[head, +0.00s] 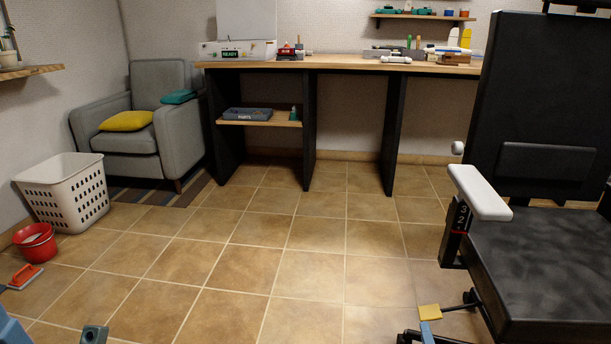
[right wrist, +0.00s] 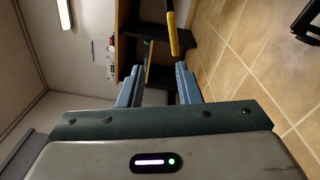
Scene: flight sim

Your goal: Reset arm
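A black seat (head: 545,265) with a tall black backrest stands at the right in the head view. Its white armrest (head: 480,192) sits on a post with a number scale (head: 462,217) showing 3, 2 and a red line. A yellow paddle (head: 429,312) on a black rod sticks out low beside the seat. My right gripper (head: 427,334) is just below this paddle, mostly cut off by the frame. In the right wrist view my right gripper (right wrist: 158,88) is open, its blue fingers apart with nothing held. A yellow and black bar (right wrist: 172,32) lies beyond the fingertips, nearer the right-hand finger.
A workbench (head: 340,65) with dark uprights stands along the back wall. A grey armchair (head: 145,125) is at the back left. A white basket (head: 65,190), a red bucket (head: 36,243) and a red-orange brush (head: 25,277) are on the left floor. The middle tiles are clear.

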